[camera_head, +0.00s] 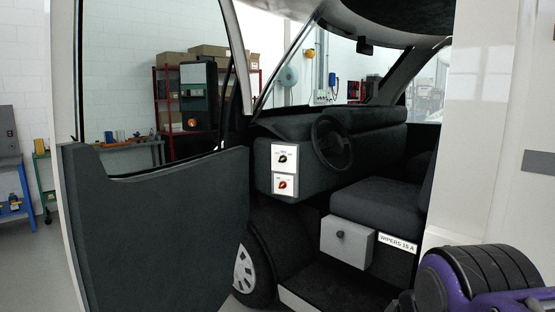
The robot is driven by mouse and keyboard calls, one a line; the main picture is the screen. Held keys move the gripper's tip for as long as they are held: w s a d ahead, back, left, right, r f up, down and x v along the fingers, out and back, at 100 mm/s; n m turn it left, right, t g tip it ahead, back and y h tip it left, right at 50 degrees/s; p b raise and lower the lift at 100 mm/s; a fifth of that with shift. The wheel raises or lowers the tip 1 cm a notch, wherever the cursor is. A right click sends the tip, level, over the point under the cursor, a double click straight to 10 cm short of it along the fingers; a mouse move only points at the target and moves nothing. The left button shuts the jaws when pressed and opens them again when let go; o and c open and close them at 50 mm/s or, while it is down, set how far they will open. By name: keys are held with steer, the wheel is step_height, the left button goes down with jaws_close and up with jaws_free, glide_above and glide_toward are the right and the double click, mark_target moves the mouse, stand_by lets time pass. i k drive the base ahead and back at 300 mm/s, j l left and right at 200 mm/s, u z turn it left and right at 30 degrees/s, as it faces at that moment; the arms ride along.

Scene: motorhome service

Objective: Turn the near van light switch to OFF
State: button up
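Two white switch panels sit one above the other on the left end of the dark dashboard (300,170). The upper panel (283,158) has a dark rotary knob with a yellowish mark. The lower panel (284,184) has a red rotary knob. Their printed labels are too small to read, so I cannot tell which is the light switch or which position either knob points to. Part of my purple and black arm (480,278) fills the lower right corner, well apart from the panels. My gripper's fingers do not show.
The open van door (160,225) stands at the left. The steering wheel (332,142) and dark seat (380,200) are right of the panels. A grey box with a knob (347,242) and a "WIPERS 15 A" label (398,243) are below the seat. A white pillar (485,130) stands right.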

mark_target(283, 158)
steer(key=i, duration=1.15)
